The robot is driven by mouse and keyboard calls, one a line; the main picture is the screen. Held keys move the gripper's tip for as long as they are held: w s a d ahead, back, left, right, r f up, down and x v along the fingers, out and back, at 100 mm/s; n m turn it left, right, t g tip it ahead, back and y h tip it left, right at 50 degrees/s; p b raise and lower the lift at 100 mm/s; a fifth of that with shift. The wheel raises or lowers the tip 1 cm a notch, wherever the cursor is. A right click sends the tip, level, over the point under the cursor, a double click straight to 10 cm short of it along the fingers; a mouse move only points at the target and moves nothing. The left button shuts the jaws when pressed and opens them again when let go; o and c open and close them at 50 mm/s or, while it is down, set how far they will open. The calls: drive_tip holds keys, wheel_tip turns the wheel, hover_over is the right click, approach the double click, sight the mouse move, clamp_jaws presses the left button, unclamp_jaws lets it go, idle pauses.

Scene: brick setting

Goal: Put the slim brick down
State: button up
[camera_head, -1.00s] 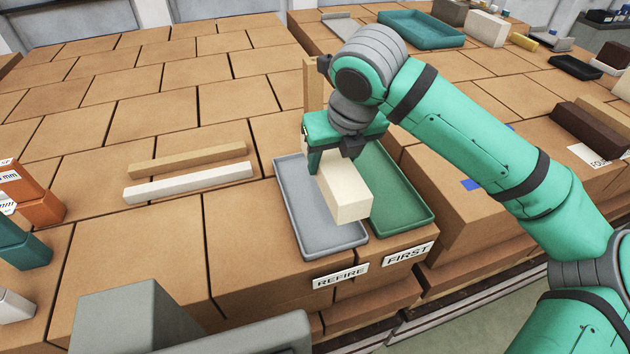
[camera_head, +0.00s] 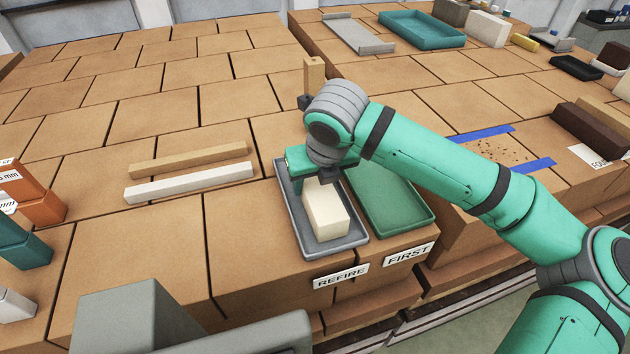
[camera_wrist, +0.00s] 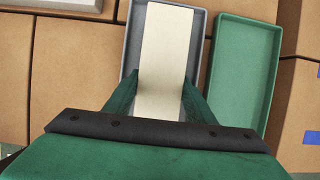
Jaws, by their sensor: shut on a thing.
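The slim brick (camera_head: 328,212) is a cream block lying lengthwise within the outline of the grey tray (camera_head: 355,240), which stands behind the REFIRE label (camera_head: 341,277). My gripper (camera_head: 318,180) is shut on the brick's far part. In the wrist view the fingers of my gripper (camera_wrist: 160,98) press on both sides of the brick (camera_wrist: 164,50), with the grey tray's rim (camera_wrist: 134,45) around it. The brick looks low in the tray; I cannot tell whether its underside touches the tray floor.
The empty green tray (camera_head: 392,208) stands close on the right, behind the FIRST label (camera_head: 408,253). Two thin strips, one white (camera_head: 188,183) and one tan (camera_head: 188,160), lie to the left. A small upright post (camera_head: 314,75) stands behind my gripper. Bare brown surface lies further back.

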drive_tip(key=o, duration=1.6)
drive_tip(key=shift+w+f, duration=0.1)
drive_tip(key=shift+f, duration=0.05)
drive_tip(key=shift+c, duration=0.2)
drive_tip(key=v, duration=1.2)
